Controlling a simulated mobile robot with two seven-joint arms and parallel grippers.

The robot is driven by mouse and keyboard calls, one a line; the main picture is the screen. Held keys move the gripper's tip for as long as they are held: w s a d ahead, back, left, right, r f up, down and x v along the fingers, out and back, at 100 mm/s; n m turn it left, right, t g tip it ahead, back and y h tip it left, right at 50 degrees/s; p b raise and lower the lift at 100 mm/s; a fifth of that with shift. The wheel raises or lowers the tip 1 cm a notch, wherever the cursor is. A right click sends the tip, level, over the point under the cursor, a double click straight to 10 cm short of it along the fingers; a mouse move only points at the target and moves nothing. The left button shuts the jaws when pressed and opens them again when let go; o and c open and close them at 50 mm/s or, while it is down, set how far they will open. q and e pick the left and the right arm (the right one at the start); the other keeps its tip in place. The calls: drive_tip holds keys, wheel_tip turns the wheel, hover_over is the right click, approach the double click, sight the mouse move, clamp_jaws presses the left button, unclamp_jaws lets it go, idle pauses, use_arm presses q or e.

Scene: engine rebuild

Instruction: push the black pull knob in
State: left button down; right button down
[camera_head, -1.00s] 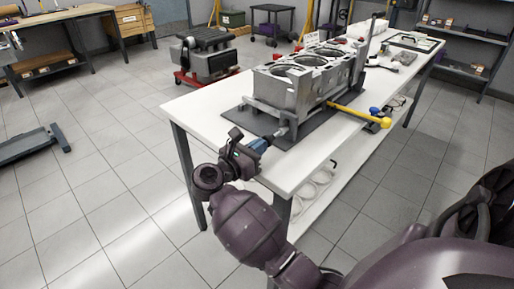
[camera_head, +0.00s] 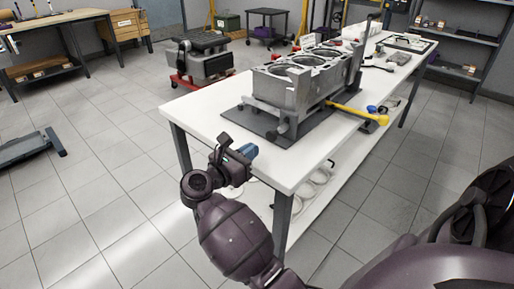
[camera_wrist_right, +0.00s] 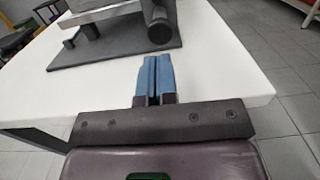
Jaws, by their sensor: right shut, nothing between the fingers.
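The black pull knob (camera_wrist_right: 160,32) is a dark round-ended cylinder at the near end of the engine block (camera_wrist_right: 100,8) fixture, above the dark mat. It also shows small in the head view (camera_head: 283,129). How far it stands out cannot be told. My right gripper (camera_head: 247,151) is at the near corner of the table, with its blue fingers pointing toward the knob and apart from it. In the wrist view my right gripper (camera_wrist_right: 154,60) has its fingers shut together and empty, just short of the mat. My left gripper is not in view.
The engine block (camera_head: 295,85) stands on a dark mat (camera_head: 252,124) on the white table (camera_head: 200,105). A yellow-handled tool (camera_head: 358,112) lies on the right side. Bare tabletop is between my gripper and the mat. A red-based stand (camera_head: 205,75) is behind.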

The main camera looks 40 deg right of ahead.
drive_tip(key=a, duration=0.9)
drive_tip(key=shift+s+a+f, duration=0.2)
drive_tip(key=shift+f, duration=0.1)
